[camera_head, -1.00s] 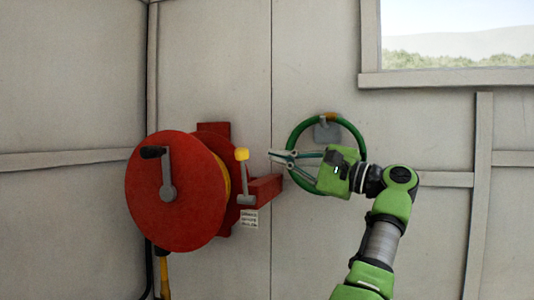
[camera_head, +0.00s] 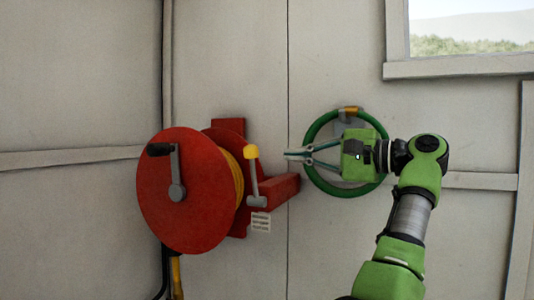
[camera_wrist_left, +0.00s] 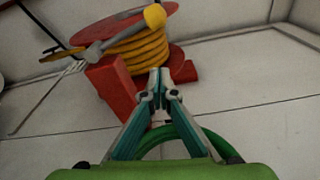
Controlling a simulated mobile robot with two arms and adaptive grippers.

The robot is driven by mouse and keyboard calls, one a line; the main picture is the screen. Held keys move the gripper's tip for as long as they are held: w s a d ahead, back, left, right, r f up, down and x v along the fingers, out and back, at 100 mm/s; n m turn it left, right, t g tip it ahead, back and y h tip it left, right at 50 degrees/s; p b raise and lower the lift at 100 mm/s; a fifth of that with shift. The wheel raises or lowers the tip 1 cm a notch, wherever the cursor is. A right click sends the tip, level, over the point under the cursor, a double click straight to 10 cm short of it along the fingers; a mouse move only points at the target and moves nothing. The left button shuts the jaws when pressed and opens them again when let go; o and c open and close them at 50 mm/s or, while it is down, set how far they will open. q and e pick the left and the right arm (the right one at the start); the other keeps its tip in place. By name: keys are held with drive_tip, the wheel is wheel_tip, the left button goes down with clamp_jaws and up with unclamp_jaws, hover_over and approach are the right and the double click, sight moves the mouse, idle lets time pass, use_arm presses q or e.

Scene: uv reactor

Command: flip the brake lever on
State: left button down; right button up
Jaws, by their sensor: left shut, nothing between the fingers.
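The brake lever is a grey arm (camera_head: 254,178) with a yellow knob (camera_head: 251,152), standing nearly upright at the right side of the red hose reel (camera_head: 185,190). In the left wrist view the knob (camera_wrist_left: 154,16) and the grey lever arm (camera_wrist_left: 105,45) show near the top, beyond the fingertips. My left gripper (camera_head: 288,155) points left at about knob height, to the right of the lever and apart from it in the picture. Its fingertips (camera_wrist_left: 158,82) are together with nothing between them. My right gripper is not in view.
A red bracket (camera_head: 280,187) juts out right of the lever. The reel has a black-knobbed crank (camera_head: 175,172). A small label (camera_head: 261,222) hangs below the lever. A window (camera_head: 470,35) is upper right.

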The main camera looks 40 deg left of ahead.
sight(253, 175)
use_arm(q)
drive_tip(key=a, duration=0.2)
drive_tip(key=s+a+p, duration=0.1)
drive_tip(key=a, duration=0.3)
drive_tip(key=shift+s+a+r, duration=0.1)
drive_tip(key=shift+s+a, duration=0.05)
drive_tip(key=shift+s, duration=0.1)
drive_tip(key=shift+s+a+p, duration=0.15)
drive_tip(key=shift+s+p, duration=0.1)
drive_tip(key=shift+p, duration=0.05)
drive_tip(key=shift+s, duration=0.3)
drive_tip(key=shift+s+d+r+p, duration=0.15)
drive_tip(key=shift+s+d+p, duration=0.3)
drive_tip(key=shift+s+d, duration=0.6)
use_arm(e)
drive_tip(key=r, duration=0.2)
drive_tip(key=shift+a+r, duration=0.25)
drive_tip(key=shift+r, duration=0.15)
use_arm(q)
drive_tip(key=shift+a, duration=0.15)
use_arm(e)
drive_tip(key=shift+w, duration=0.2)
use_arm(q)
drive_tip(key=shift+s, duration=0.15)
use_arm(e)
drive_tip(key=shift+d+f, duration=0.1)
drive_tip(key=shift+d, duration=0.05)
